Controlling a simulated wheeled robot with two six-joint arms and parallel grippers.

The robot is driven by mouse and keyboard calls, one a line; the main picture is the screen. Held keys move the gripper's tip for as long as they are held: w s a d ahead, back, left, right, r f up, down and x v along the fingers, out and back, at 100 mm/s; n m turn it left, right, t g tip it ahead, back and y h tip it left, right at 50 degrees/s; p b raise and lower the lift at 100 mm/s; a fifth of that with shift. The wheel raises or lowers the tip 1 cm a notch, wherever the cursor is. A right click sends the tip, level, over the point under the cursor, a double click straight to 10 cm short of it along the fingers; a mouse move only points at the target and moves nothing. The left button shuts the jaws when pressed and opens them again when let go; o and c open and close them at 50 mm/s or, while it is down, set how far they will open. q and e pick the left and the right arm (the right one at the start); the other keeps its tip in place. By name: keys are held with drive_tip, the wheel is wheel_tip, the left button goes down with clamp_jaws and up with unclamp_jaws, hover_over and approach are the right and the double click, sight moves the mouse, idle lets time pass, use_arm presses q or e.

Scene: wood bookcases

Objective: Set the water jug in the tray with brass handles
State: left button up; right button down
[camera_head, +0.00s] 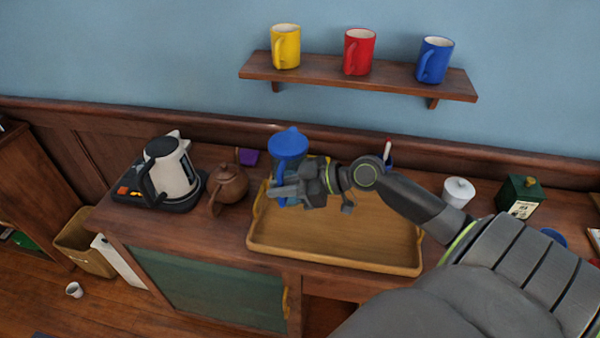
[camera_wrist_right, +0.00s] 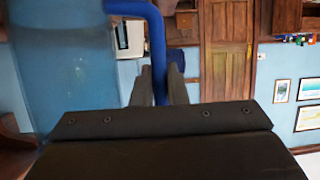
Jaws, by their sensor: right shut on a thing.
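The water jug (camera_head: 290,146) is see-through blue with a blue lid and a blue handle. It stands roughly upright over the left back part of the wooden tray (camera_head: 335,255). My right gripper (camera_head: 284,192) is shut on the jug's handle. In the right wrist view the handle (camera_wrist_right: 156,45) runs between the two fingers (camera_wrist_right: 161,88), with the jug's clear body (camera_wrist_right: 60,60) to the left. The gripper hides the jug's lower part, so I cannot tell whether it touches the tray. The tray's front and right are empty. My left gripper is not in view.
A brown teapot (camera_head: 230,187) stands close left of the tray, with a kettle (camera_head: 176,168) on its black base beyond. A shelf (camera_head: 355,82) with three mugs hangs above.

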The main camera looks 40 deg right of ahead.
sight(283, 205)
wheel_tip(283, 205, down, 3)
drive_tip(key=shift+f, duration=0.1)
wheel_tip(283, 205, down, 3)
drive_tip(key=shift+f+p, duration=0.1)
drive_tip(key=shift+p, duration=0.2)
drive_tip(key=shift+f, duration=0.3)
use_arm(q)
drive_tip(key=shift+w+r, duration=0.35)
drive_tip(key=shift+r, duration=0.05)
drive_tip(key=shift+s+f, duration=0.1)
use_arm(e)
drive_tip(key=shift+f, duration=0.2)
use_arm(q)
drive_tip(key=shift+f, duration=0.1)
use_arm(e)
drive_tip(key=c, duration=1.4)
unclamp_jaws()
drive_tip(key=shift+s+r, duration=0.1)
drive_tip(key=shift+c, duration=0.2)
